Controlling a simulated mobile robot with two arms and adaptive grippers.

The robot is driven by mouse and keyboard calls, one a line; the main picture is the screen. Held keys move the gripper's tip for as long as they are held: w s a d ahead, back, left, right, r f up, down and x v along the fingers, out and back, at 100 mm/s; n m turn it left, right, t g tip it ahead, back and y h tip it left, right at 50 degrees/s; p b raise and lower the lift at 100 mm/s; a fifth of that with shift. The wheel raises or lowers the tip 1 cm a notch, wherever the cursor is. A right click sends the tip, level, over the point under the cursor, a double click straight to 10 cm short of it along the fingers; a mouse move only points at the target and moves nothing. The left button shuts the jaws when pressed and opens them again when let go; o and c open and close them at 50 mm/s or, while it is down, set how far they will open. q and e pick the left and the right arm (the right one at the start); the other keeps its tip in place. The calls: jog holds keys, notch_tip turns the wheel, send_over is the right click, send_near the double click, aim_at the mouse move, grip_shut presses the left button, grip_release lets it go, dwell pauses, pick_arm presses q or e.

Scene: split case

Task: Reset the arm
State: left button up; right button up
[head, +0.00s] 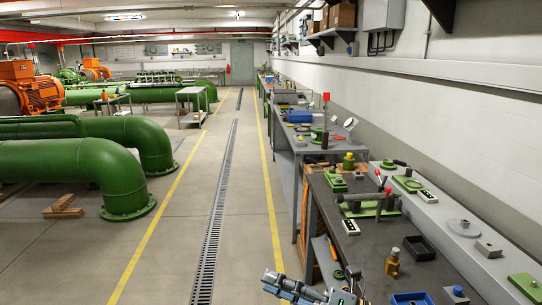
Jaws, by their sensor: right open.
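My right gripper (270,283) shows at the bottom edge of the head view, a little right of the middle. Its grey arm runs in from the lower right and is mostly cut off by the frame. The gripper is open, and I see nothing between its fingers. It is over the floor side of the near workbench (375,265), left of the bench top and apart from the things on it. My left gripper is not in view.
The bench holds a green fixture with red-knobbed levers (370,206), a brass-coloured fitting (392,262) and a black tray (419,248). Large green pipes (75,170) stand at the left. The floor aisle (165,250) between is clear, with a drain grate (213,235) along it.

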jog(key=w+d+f+m+t+h, duration=0.1)
jog(key=w+d+m+t+h, duration=0.1)
jog(key=d+m+t+h, duration=0.65)
jog(key=w+d+m+t+h, duration=0.1)
jog(key=d+m+t+h, duration=0.25)
jog(key=m, duration=0.95)
jog(key=s+d+f+m+g+h, duration=0.2)
jog(key=d+f+m+g+h, duration=0.15)
jog(key=f, duration=0.35)
jog(key=s+d+f+m+g+h, duration=0.2)
jog(key=s+d+f+m+h, duration=0.15)
jog(key=f+m, duration=0.2)
jog(key=s+f+m+g, duration=0.2)
jog(key=s+f+g, duration=0.4)
jog(key=s, duration=0.5)
jog(key=s+f+m+g, duration=0.3)
jog(key=s+f+g, duration=0.2)
jog(key=s+f, duration=0.45)
notch_tip(320, 180, down, 24)
jog(key=s, duration=0.2)
jog(key=s+d+f+n+g, duration=0.1)
jog(key=s+d+f+g, duration=0.1)
jog(key=s+f, duration=1.4)
jog(key=shift+s+d+f+y, duration=0.3)
jog(key=shift+d+f, duration=0.25)
jog(key=shift+d, duration=0.05)
